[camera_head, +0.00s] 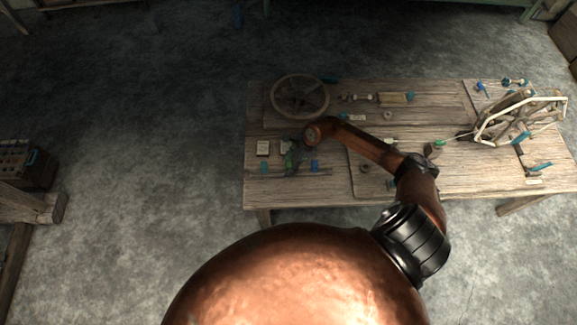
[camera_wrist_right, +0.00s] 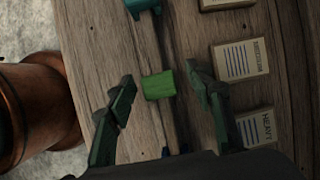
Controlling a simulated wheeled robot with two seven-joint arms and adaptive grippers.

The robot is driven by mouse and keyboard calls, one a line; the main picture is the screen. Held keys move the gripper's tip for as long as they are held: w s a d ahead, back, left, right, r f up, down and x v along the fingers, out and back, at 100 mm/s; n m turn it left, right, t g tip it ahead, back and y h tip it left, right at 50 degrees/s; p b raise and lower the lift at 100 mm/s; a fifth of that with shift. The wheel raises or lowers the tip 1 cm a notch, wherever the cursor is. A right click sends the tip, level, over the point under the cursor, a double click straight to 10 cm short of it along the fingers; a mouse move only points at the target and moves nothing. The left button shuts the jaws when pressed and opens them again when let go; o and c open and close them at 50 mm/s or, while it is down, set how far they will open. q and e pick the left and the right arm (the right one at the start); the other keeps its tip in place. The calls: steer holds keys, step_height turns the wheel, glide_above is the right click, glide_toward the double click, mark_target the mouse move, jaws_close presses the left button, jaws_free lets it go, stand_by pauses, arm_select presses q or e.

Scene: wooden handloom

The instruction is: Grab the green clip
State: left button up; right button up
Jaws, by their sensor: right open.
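The green clip (camera_wrist_right: 159,85) shows in the right wrist view as a small green block on a dark thin rod lying on the wooden table. My right gripper (camera_wrist_right: 160,82) is open, with one dark green finger on each side of the clip and a visible gap to both. In the head view my right gripper (camera_head: 292,160) is over the left part of the table, and I cannot make out the clip there. My left gripper is not in view.
A teal clip (camera_wrist_right: 141,6) and a blue clip (camera_wrist_right: 185,147) are on the same rod. Cards marked MEDIUM (camera_wrist_right: 242,62) and HEAVY (camera_wrist_right: 256,130) lie beside it. A wooden wheel (camera_head: 300,96) and a white-framed device (camera_head: 520,120) stand on the table (camera_head: 300,193).

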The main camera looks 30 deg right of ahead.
steer(key=c, duration=0.9)
steer(key=shift+r, duration=0.15)
